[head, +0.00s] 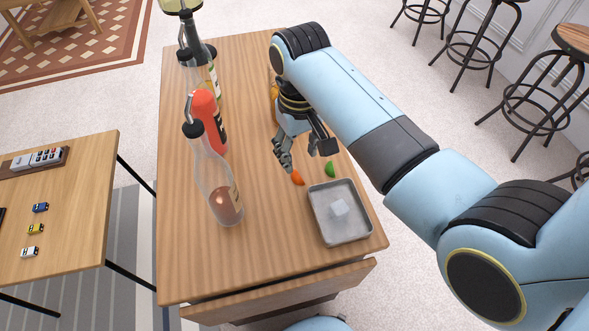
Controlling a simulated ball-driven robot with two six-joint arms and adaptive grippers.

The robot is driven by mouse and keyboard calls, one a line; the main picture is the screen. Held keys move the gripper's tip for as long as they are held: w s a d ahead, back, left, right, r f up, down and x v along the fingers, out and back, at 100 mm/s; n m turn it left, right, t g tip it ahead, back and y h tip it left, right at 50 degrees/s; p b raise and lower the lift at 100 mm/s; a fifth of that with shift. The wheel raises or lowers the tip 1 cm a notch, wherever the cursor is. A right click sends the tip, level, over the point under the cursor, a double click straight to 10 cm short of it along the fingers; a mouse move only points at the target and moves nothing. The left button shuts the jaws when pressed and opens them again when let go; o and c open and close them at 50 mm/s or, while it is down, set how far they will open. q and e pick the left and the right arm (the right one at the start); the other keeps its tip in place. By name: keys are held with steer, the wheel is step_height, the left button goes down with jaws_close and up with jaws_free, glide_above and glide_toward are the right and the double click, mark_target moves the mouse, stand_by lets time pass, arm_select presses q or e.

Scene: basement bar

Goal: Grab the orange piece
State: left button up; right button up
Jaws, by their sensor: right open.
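A green piece (330,169) lies to the right of the orange piece, near the other finger. My left gripper is not in view.
A metal tray (345,239) holding a clear cube stands at the near right. Several bottles, including a clear one (216,180) and a red one (208,118), line the left side. Orange-brown things (274,91) are partly hidden behind my arm. The tabletop's near middle is clear.

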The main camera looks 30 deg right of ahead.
mark_target(297, 175)
step_height(297, 175, down, 2)
steer(key=shift+f, duration=0.1)
steer(key=f, duration=0.5)
steer(key=shift+w+a+f, duration=0.1)
steer(key=shift+w+f, duration=0.1)
steer(key=shift+w, duration=0.05)
steer(key=shift+c, duration=1)
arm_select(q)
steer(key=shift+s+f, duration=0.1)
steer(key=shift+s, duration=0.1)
arm_select(e)
steer(key=c, duration=0.6)
